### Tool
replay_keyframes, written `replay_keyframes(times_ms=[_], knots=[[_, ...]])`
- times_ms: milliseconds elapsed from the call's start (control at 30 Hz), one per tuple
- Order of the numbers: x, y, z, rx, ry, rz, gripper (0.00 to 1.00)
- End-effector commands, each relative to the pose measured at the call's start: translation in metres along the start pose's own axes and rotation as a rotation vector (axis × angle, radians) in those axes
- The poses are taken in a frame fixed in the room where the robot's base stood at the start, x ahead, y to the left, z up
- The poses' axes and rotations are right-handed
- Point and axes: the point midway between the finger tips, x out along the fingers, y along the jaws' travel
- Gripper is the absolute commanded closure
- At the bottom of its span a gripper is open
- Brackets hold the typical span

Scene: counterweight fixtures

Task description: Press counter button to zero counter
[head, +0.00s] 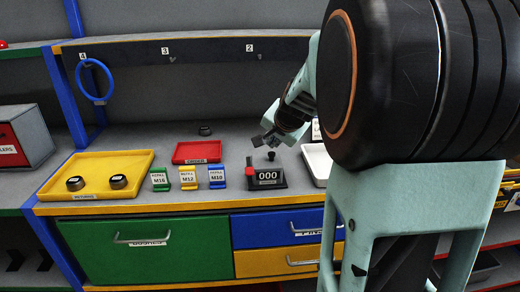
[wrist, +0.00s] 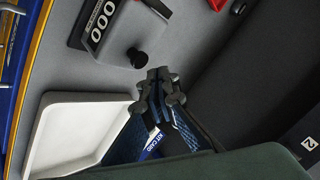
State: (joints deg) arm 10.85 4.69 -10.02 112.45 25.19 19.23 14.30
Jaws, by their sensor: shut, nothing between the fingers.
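The counter (head: 268,178) is a small dark box on the bench with a display reading 000. Its round black button (head: 271,156) stands up on a stem at the top. My gripper (head: 267,141) is shut and empty, just above the button in the head view. In the wrist view the counter (wrist: 97,30) is at the upper left, with the button (wrist: 137,58) close to my shut fingertips (wrist: 158,76). The fingertips look apart from the button there.
Labelled card stands (head: 188,178) are left of the counter. A red tray (head: 197,152) is behind them, and a yellow tray (head: 97,165) with two round weights is at left. A white tray (wrist: 75,112) lies beside the counter. My arm covers the head view's right side.

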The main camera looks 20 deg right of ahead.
Motion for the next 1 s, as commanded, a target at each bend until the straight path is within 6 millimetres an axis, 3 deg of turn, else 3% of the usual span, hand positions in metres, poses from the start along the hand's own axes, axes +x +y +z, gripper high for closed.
replay_keyframes(times_ms=[400,1000], knots=[[-0.031,-0.023,-0.023,-0.001,0.000,-0.001,1.00],[-0.031,-0.023,-0.023,0.000,0.000,0.000,1.00]])
